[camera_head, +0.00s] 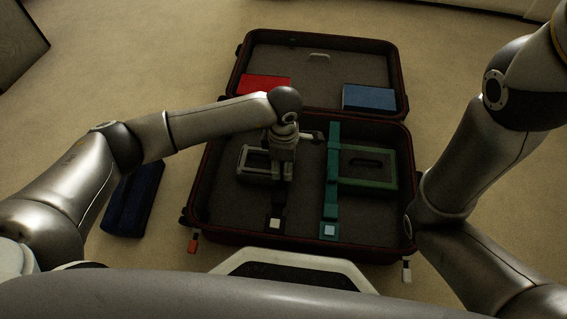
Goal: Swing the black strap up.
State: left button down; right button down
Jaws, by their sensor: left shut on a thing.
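The black strap (278,203) lies in the left half of the open suitcase (199,196), with a pale square buckle (275,224) at its near end. My left gripper (281,177) points down over the strap's far part and is shut on it. The fingers and wrist hide the rest of the strap and the exact grip. A green strap (331,190) runs along the suitcase to the right, with a light blue square at its near end. My right arm shows at the right, but its gripper is not in view.
A grey frame-shaped item (254,163) is left of my gripper; a green one (384,178) is under the green strap. A red item (264,84) and a blue item (369,97) sit in the lid. A dark blue item (131,203) lies on the floor left.

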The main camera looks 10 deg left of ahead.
pick_arm(q)
jog(key=shift+w+r+g+p, duration=0.15)
jog(key=shift+r+g+p, duration=0.2)
jog(key=shift+r, duration=0.3)
jog(key=r+g, duration=0.1)
jog(key=w+r+g, duration=0.1)
jog(key=r, duration=0.1)
jog(key=w+r+g+p, duration=0.1)
jog(key=shift+r, duration=0.2)
jog(key=shift+w+r+g+b, duration=0.85)
jog(key=shift+r+b, duration=0.25)
jog(key=shift+b, duration=0.4)
jog(key=shift+w+r+g+b, duration=0.8)
jog(key=shift+r+b, duration=0.3)
jog(key=shift+b, duration=0.35)
